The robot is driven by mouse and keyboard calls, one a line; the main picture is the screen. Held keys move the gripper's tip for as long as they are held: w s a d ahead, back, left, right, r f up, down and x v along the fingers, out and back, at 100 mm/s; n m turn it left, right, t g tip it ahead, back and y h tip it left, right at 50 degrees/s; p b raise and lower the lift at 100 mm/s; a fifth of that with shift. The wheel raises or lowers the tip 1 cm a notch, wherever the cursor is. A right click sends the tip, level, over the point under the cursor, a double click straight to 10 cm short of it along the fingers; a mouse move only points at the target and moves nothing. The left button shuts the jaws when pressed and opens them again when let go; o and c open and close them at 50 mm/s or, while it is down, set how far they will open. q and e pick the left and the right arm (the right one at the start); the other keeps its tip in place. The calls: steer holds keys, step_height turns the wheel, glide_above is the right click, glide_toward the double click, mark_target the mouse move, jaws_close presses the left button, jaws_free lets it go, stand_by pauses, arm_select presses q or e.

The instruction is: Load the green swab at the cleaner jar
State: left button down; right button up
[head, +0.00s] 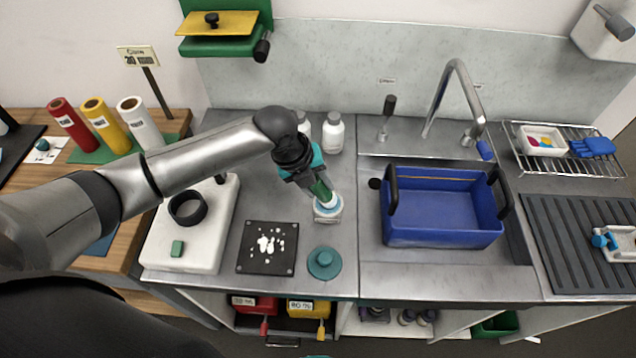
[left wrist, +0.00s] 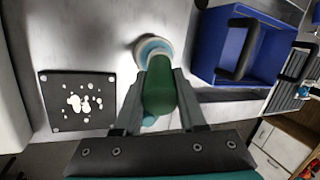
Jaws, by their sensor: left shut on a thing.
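My left gripper (head: 311,182) is shut on the green swab (head: 321,190), above the steel counter. The swab is a thick green cylinder, and it also shows between the fingers in the left wrist view (left wrist: 160,90). Its far end points down at the mouth of the cleaner jar (head: 328,213), a small white jar with a blue rim. The jar shows past the swab tip in the left wrist view (left wrist: 153,45). I cannot tell how deep the tip sits in it. A round teal lid (head: 324,263) lies on the counter in front of the jar. My right gripper is not in view.
A black mat (head: 250,262) with white pieces lies left of the lid. A white box (head: 205,248) with a black ring stands further left. White bottles (head: 333,133) stand behind the gripper. A blue basin (head: 440,233) sits in the sink at right.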

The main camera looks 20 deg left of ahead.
arm_select(q)
steer(key=shift+r+p, duration=3.3)
steer(key=shift+r, duration=0.2)
steer(key=shift+d+f, duration=0.1)
